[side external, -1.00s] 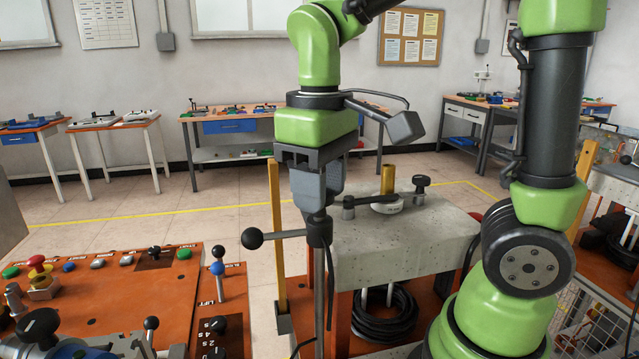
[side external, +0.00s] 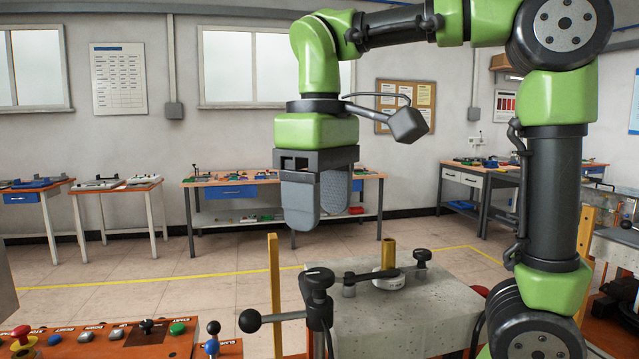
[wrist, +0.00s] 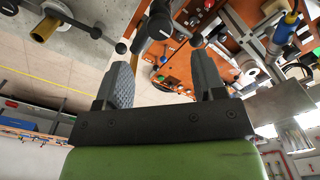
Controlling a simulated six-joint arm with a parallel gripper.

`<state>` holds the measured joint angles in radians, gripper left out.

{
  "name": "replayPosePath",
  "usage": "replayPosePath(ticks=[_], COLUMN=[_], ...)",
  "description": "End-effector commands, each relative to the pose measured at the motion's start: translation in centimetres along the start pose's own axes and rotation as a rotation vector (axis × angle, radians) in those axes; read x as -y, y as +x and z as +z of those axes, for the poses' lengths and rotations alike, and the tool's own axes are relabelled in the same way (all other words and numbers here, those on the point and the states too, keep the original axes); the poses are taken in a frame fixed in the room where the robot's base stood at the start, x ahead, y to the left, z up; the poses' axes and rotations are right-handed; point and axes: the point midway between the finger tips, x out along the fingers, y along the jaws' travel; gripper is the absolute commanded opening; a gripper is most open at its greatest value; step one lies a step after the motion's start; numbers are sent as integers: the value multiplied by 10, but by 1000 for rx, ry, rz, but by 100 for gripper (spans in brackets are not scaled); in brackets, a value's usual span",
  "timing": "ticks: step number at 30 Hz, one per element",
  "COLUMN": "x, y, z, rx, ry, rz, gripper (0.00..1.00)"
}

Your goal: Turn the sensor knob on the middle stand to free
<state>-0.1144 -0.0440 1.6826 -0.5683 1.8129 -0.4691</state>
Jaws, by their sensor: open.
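The sensor knob (side external: 318,280) is black with a small white mark. It sits on top of a dark post with a side arm ending in a black ball (side external: 250,321). My gripper (side external: 308,218) is open and empty, pointing down above the knob with a clear gap. In the wrist view, my gripper (wrist: 163,66) has its two grey fingers spread, and the black knob (wrist: 158,24) shows beyond the fingertips, roughly between them. The knob's setting is too small to read.
A stone block (side external: 400,315) right of the post carries a dark clamp bar over a white disc (side external: 388,279) and a yellow tube (side external: 388,252). A yellow upright (side external: 275,290) stands left of the post. An orange control panel (side external: 110,345) is at lower left. The air around my gripper is clear.

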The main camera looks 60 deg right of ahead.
Motion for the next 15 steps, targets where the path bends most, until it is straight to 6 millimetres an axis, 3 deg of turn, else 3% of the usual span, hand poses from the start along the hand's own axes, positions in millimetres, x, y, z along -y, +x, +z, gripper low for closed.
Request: replayPosePath(ticks=[6,15], x=[0,0], y=[-19,-22], z=[0,0], rx=[0,2], ry=[-1,-1], rz=[1,0], gripper=[63,63])
